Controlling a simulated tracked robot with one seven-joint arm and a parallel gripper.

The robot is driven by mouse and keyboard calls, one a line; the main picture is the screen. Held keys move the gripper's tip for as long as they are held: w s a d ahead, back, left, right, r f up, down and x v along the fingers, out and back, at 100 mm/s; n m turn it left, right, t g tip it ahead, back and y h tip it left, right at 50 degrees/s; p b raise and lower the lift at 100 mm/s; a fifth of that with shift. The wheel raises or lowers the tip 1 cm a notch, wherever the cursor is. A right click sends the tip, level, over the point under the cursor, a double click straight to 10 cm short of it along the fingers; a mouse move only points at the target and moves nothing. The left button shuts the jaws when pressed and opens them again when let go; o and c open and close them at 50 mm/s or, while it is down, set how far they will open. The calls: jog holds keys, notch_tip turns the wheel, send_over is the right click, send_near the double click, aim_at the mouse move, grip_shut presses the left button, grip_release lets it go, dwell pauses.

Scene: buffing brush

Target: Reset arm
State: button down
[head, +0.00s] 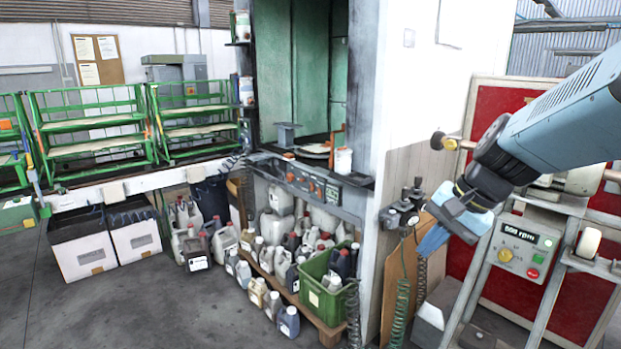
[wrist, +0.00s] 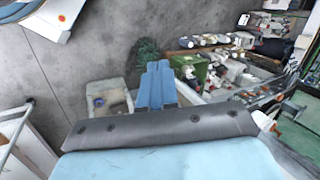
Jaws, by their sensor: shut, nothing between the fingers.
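My gripper (head: 432,240) is at the right of the head view, at the end of my blue arm that reaches in from the upper right. Its blue fingers point down and to the left. In the wrist view my gripper (wrist: 157,68) shows its blue fingers together, with nothing between them. It hangs in the air in front of the machine with the control panel (head: 524,250), which carries a "500 rpm" display, a yellow knob and red and green buttons. I cannot make out a buffing brush for certain.
A green crate (head: 322,290) with bottles stands on a low wooden pallet among several jugs. A red panel (head: 490,110) is behind my arm. White bins (head: 135,240) and green racks (head: 90,115) are at the left. The grey floor (head: 150,310) at front left is clear.

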jog(key=s+d+r+n+t+h, duration=0.2)
jog(key=s+r+n+h, duration=0.2)
jog(key=s+n, duration=0.2)
jog(key=shift+s+r+n+t, duration=0.3)
jog(key=shift+r+n, duration=0.05)
jog(key=shift+n, duration=0.45)
